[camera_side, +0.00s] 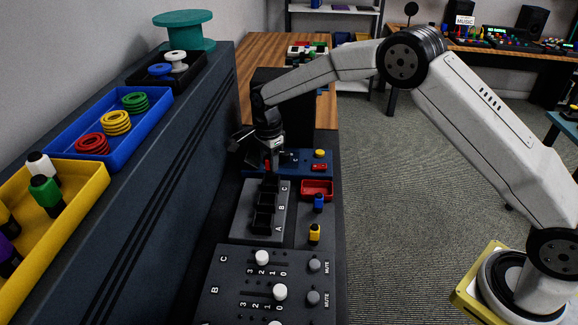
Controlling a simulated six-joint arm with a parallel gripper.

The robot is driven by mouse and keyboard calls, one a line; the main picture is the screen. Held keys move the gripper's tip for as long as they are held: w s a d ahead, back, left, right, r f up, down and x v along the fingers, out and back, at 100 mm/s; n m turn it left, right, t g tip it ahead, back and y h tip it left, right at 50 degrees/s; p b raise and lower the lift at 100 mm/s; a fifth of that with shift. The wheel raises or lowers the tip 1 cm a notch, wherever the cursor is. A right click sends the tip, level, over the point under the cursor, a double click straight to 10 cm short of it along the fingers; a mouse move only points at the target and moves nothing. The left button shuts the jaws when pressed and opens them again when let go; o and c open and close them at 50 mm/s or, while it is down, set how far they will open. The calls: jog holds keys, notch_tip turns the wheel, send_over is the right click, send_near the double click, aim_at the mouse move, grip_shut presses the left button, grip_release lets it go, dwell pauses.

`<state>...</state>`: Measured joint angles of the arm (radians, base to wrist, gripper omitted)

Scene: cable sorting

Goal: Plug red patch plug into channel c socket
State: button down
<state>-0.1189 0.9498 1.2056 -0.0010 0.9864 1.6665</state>
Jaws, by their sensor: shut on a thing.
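My gripper (270,158) points down over the far end of the grey socket block (245,217). It is shut on the red patch plug (267,166), of which only a small red part shows between the fingers. The block has a row of black sockets marked A, B and C, with A nearest the camera. The channel C socket (270,184) is the farthest one, just below and in front of my gripper. The plug appears at or just above that socket; I cannot tell whether it touches.
Right of the block are a red tray (317,188), a blue plug (318,203) and a yellow plug (314,234). Behind is a blue panel (290,158) with a yellow knob. A slider panel (240,275) lies in front. A tall dark ledge with bins (110,180) borders the left.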

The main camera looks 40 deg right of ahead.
aim_at(271, 174)
jog(key=shift+f, duration=2.4)
dwell(1.9)
jog(key=shift+c, duration=1.2)
grip_release()
jog(key=shift+s+f, duration=0.15)
jog(key=shift+c, duration=0.5)
jog(key=o, duration=0.3)
jog(key=shift+o, duration=0.2)
jog(key=shift+r, duration=3.7)
